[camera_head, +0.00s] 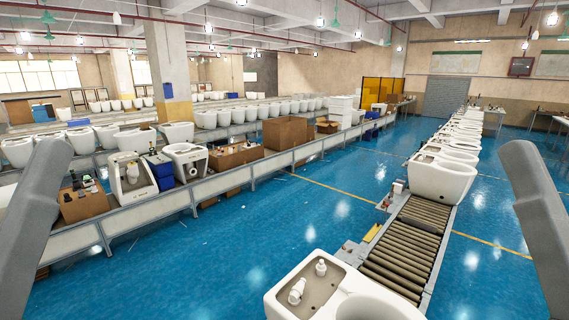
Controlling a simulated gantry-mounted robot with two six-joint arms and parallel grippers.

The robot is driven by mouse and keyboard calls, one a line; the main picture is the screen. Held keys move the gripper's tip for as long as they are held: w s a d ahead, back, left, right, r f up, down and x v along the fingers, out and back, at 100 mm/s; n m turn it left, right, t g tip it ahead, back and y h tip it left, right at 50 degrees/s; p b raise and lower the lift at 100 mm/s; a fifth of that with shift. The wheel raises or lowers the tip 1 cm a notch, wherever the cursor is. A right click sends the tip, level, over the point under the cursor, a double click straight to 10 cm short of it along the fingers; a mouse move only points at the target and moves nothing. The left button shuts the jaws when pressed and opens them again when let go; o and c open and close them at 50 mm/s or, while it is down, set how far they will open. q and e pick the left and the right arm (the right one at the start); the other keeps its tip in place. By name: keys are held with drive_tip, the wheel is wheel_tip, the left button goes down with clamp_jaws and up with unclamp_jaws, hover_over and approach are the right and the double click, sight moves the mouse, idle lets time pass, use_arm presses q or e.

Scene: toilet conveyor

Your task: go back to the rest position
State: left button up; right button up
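My two arms show only as grey links at the left and right edges of the head view. Neither gripper is in the picture, so I cannot see whether they hold anything. A white toilet (335,292) stands at the near end of the roller conveyor (408,247), cut off by the bottom edge. White fittings (297,290) sit on its rear deck. Another white toilet (441,178) stands farther up the conveyor, with a row of toilets behind it.
A long bench line (230,183) on the left carries cardboard boxes (285,138), a blue crate (160,170) and several toilets. Clear blue floor (240,240) lies between it and the conveyor. A column (168,70) stands at the back left. A grey shutter (446,97) is at the far wall.

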use_arm(q)
wheel_tip(320, 180, up, 14)
drive_tip(key=p, duration=1)
use_arm(e)
wheel_tip(320, 180, up, 14)
